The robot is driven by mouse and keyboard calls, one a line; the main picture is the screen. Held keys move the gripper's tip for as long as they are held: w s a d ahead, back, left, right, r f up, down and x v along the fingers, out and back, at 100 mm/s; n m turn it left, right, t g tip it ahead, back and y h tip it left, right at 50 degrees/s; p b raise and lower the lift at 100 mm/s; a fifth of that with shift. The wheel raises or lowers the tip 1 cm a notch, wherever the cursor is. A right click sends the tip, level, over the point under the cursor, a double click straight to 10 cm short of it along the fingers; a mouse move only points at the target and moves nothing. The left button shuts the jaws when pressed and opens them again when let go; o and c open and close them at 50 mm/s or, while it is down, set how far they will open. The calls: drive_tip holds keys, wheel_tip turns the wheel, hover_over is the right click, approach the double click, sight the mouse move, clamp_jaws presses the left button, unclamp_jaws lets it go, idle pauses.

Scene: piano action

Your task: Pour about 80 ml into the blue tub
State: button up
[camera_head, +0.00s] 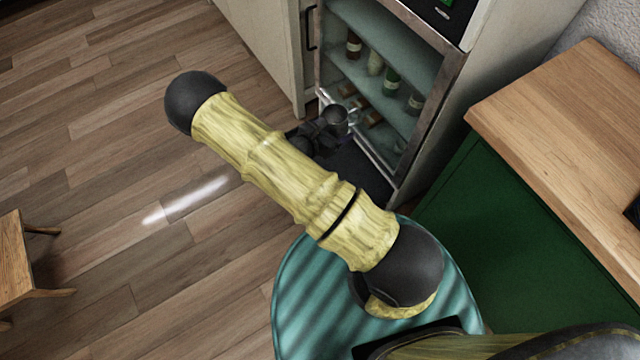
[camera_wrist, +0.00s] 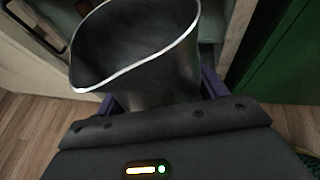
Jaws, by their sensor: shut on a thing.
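A dark metal pitcher (camera_wrist: 140,50) with a pale rim and a spout at its left fills the upper middle of the wrist view. My gripper (camera_wrist: 160,101) is shut on it, with purple fingers showing at both sides of its body. The pitcher looks upright or slightly tilted, and no liquid can be made out in its dark inside. In the head view my gripper (camera_head: 318,135) is partly hidden behind my arm, in front of the glass-fronted cabinet. A small grey shape there may be the pitcher. No blue tub shows in either view.
The cabinet (camera_head: 392,75) holds several bottles on its shelves. A green counter with a wooden top (camera_head: 570,120) stands at the right. A small wooden stool or table (camera_head: 15,262) is at the left edge. The wooden floor (camera_head: 110,150) at the left is clear.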

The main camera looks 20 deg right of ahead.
drive_tip(key=w+d+f+m+g+b, duration=0.1)
drive_tip(key=d+f+b, duration=0.3)
drive_tip(key=f+b, duration=0.5)
drive_tip(key=w+d+f+g+h+b, duration=0.1)
drive_tip(key=d+f+b, duration=0.3)
drive_tip(key=f+b, duration=0.5)
drive_tip(key=w+d+f+m+b, duration=0.1)
drive_tip(key=d+f+b, duration=0.3)
drive_tip(key=f+b, duration=0.5)
drive_tip(key=shift+w+f+m+g, duration=0.35)
drive_tip(key=shift+w+f, duration=0.2)
drive_tip(key=shift+f, duration=3)
